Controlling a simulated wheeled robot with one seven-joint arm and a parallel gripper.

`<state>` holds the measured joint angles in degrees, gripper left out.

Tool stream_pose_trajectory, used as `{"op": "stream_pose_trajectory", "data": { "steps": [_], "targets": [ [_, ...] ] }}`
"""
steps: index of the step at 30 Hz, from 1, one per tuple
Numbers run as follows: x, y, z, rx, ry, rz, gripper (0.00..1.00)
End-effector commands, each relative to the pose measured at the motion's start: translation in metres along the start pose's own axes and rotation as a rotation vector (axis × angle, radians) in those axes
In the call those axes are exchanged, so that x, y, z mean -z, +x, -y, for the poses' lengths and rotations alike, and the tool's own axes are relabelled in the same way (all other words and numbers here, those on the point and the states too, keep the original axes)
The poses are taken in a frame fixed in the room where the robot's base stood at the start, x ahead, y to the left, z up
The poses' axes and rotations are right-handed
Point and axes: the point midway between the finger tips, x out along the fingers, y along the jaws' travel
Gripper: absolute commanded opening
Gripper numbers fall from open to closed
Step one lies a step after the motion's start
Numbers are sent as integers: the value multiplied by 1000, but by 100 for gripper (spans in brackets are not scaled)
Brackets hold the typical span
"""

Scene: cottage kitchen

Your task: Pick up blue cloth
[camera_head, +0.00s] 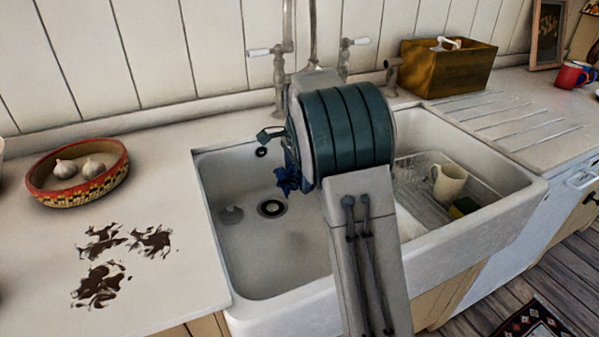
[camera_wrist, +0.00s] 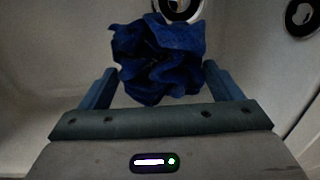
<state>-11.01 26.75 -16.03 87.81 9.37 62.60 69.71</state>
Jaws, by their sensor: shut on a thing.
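The blue cloth (camera_wrist: 158,60) is crumpled between the two fingers of my gripper (camera_wrist: 158,85) in the wrist view. In the head view a dark blue part of the cloth (camera_head: 288,181) shows at the left of my arm, over the left basin of the sink. My gripper is shut on the cloth; in the head view it is mostly hidden behind my own arm. How high the cloth is above the basin floor is hard to tell.
The white double sink (camera_head: 265,290) surrounds the gripper, with taps (camera_head: 283,65) behind. A rack with a cream mug (camera_head: 449,182) and a sponge (camera_head: 464,207) is in the right basin. A garlic bowl (camera_head: 79,176) and brown stains (camera_head: 100,285) are on the left counter.

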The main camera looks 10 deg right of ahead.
Motion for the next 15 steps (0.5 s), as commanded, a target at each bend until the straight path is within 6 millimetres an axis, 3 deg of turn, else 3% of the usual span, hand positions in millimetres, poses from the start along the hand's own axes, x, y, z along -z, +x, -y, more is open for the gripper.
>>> {"op": "stream_pose_trajectory", "data": {
  "steps": [15],
  "targets": [
    [0,-40,3,1,0,0,65]
  ]
}}
